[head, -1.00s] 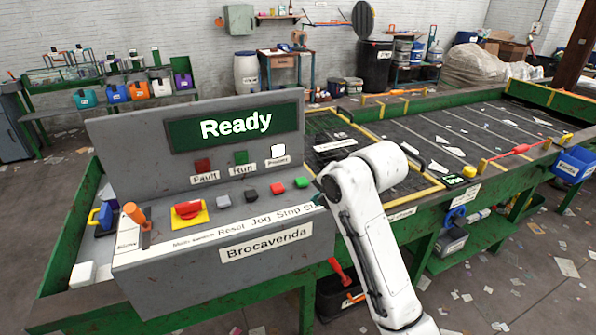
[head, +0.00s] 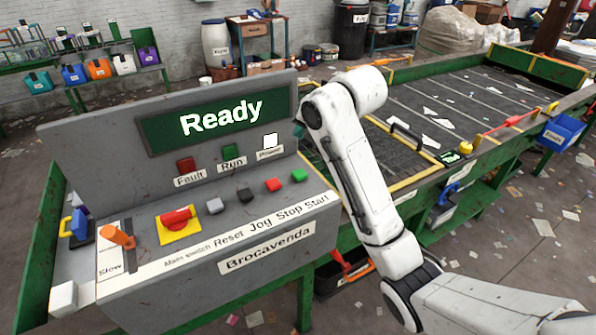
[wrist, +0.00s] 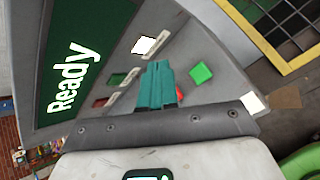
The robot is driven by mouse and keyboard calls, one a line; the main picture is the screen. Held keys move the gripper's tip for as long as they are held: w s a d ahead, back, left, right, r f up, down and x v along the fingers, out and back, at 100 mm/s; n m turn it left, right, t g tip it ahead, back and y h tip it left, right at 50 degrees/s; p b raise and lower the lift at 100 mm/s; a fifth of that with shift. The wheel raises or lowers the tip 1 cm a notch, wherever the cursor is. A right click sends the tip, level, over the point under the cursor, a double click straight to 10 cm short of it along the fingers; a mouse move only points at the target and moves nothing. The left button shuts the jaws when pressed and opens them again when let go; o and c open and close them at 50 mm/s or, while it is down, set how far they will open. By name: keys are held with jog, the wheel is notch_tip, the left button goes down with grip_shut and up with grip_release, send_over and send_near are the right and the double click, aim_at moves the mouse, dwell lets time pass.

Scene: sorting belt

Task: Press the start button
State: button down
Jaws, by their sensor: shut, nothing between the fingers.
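The green start button (head: 298,176) is at the right end of the button row on the grey console (head: 90,150), above the label "Start". It also shows in the wrist view as a green square (wrist: 201,73). My gripper (wrist: 157,72) shows in the wrist view as teal fingers closed together with nothing between them. The fingertips appear beside the green button, on its left, apart from it in the picture. They partly cover the red stop button (wrist: 179,94). In the head view my white arm reaches to the console's right end, and the fingers are mostly hidden behind it.
The screen (head: 215,122) reads "Ready", with the white lamp (head: 270,141) lit. Beside the red button (head: 273,184) are a black button (head: 245,195), a grey button (head: 215,206), a red main switch (head: 176,218) and an orange lever (head: 118,236). The belt (head: 470,85) lies to the right.

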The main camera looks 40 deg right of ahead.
aim_at(302, 175)
jog(key=shift+f, duration=0.15)
notch_tip(302, 175, down, 9)
jog(key=b, duration=0.6)
jog(key=shift+r+b, duration=0.2)
jog(key=shift+b, duration=0.1)
dwell(1.6)
jog(key=shift+f, duration=0.4)
jog(key=shift+f+b, duration=0.55)
dwell(0.9)
jog(key=shift+r, duration=0.15)
jog(key=shift+r+p, duration=0.75)
jog(key=shift+r, duration=0.05)
